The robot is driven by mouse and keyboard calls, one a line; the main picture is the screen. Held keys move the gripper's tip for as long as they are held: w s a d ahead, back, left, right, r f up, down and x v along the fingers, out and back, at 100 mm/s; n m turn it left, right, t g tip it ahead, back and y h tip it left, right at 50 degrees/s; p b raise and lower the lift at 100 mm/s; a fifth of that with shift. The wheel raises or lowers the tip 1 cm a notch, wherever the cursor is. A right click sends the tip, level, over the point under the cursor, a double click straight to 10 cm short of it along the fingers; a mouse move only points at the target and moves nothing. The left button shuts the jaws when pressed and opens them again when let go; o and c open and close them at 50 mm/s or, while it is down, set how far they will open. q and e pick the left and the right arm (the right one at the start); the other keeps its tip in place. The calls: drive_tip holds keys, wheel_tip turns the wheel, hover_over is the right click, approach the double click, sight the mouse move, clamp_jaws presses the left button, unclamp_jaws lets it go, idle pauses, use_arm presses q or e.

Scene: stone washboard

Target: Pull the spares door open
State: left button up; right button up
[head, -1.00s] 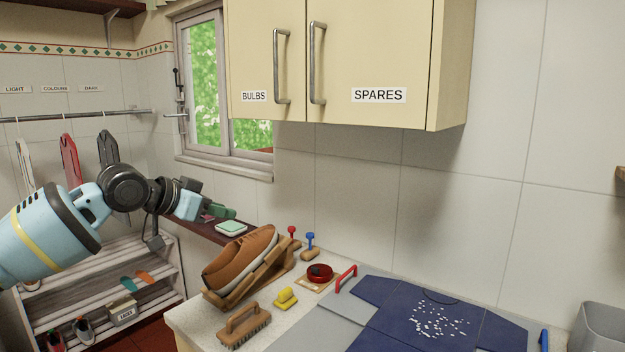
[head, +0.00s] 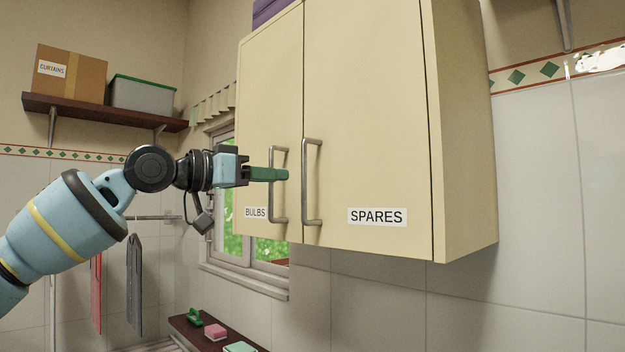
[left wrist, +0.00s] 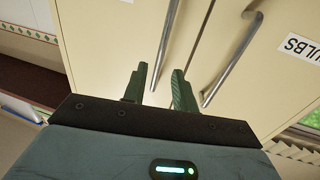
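The spares door (head: 370,120) is a cream cabinet door with a SPARES label, and it looks closed. Its vertical metal bar handle (head: 307,182) is on its left edge. The bulbs door (head: 268,110) beside it is closed too, with its own bar handle (head: 274,186). My left gripper (head: 286,174) has green fingers that pass in front of the bulbs handle, tips just left of the spares handle. In the left wrist view the fingers (left wrist: 161,70) are apart, and the spares handle (left wrist: 182,42) appears between them; contact cannot be told. My right gripper is out of view.
A window (head: 232,240) is behind the cabinet's left side. A wall shelf (head: 110,111) at left carries a curtains box (head: 72,75) and a grey bin (head: 142,95). Tiled wall (head: 540,200) is right of the cabinet. A brown ledge (head: 190,330) with small items is below.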

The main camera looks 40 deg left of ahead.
use_arm(q)
drive_tip(key=shift+x, duration=3.8)
drive_tip(key=shift+f, duration=0.1)
clamp_jaws()
